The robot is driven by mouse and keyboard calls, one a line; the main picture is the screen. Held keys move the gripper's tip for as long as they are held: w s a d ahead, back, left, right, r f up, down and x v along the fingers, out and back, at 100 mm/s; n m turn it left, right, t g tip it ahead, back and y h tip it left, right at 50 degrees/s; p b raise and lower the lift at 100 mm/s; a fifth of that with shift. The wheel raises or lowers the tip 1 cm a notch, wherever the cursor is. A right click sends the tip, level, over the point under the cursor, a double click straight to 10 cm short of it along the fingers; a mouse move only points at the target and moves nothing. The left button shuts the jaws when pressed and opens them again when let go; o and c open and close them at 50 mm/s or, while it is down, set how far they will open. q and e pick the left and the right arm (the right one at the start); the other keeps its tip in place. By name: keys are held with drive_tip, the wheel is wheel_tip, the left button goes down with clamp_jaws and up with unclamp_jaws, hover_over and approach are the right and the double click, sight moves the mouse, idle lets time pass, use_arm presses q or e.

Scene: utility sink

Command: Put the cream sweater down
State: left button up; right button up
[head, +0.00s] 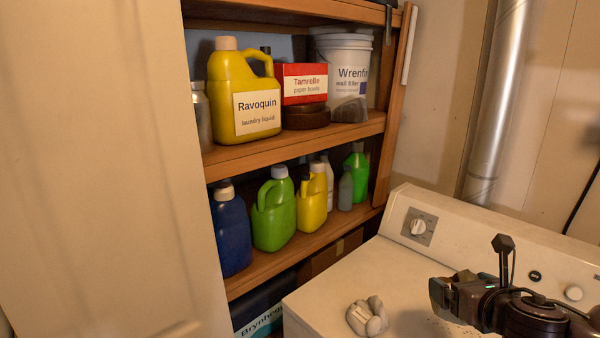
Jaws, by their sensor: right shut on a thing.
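My right gripper (440,298) is at the lower right, above the white machine's top (325,290). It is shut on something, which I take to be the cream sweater. The sweater's outline cannot be made out against the pale, shaded, speckled surface below the fingers. A small cream, lumpy item (367,316) lies on the machine top to the left of the gripper, apart from it in the picture. I cannot tell what it is. My left gripper is out of view.
The machine's control panel (480,243) rises behind the gripper. Wooden shelves (290,260) with several bottles, a yellow jug (225,75), a red box (304,85) and a white bucket (344,50) stand at the back left. The machine top's left part is mostly clear.

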drive_tip(key=s+a+f+b, duration=0.2)
drive_tip(key=s+a+f, duration=0.1)
drive_tip(key=a+f, duration=0.6)
drive_tip(key=shift+s+a+f+b, duration=0.15)
drive_tip(key=shift+s+a+b, duration=0.2)
drive_tip(key=shift+a, duration=0.6)
drive_tip(key=shift+d, duration=0.15)
